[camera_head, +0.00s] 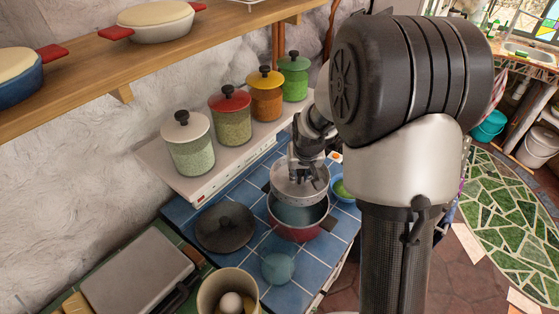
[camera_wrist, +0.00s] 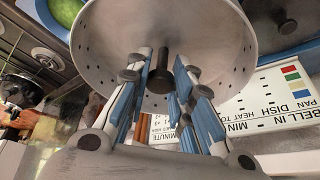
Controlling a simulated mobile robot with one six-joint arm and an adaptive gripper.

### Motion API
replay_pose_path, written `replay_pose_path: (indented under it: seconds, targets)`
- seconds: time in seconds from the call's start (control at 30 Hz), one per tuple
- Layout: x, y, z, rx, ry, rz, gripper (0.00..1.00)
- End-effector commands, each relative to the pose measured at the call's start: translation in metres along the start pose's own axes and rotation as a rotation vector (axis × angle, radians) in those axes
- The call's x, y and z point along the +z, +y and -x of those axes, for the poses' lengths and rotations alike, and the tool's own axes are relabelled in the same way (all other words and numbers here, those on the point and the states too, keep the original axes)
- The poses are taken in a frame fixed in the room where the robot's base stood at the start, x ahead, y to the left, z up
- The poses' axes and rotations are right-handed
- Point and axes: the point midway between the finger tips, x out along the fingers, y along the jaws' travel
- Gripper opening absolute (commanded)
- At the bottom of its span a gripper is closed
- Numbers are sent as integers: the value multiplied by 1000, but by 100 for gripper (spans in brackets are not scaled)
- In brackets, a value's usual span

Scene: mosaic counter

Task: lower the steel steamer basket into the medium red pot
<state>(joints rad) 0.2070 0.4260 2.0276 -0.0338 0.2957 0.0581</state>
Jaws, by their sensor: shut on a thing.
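My gripper (camera_head: 305,162) points down and is shut on the centre post of the steel steamer basket (camera_head: 300,192). In the wrist view, the perforated basket (camera_wrist: 225,55) hangs with its dark post between the blue-padded fingers (camera_wrist: 160,75). In the head view, the medium red pot (camera_head: 288,232) stands open on the blue tiled counter. The basket is over the pot's far side and hides part of its rim. I cannot tell the exact height between basket and rim. In the wrist view the basket hides the pot.
A dark lid (camera_head: 225,227) lies left of the pot. A teal glass bowl (camera_head: 278,268) is in front, and a blue bowl (camera_head: 345,190) with green contents is close on the right. Several lidded canisters (camera_head: 231,120) stand on a ledge behind. A cream pot (camera_head: 210,290) stands front left.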

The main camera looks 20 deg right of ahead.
Motion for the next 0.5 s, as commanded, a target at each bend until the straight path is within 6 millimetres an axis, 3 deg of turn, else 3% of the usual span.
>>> replay_pose_path:
  seconds: [0.5]
  targets:
    - [11,0,-28,0,0,0,0]
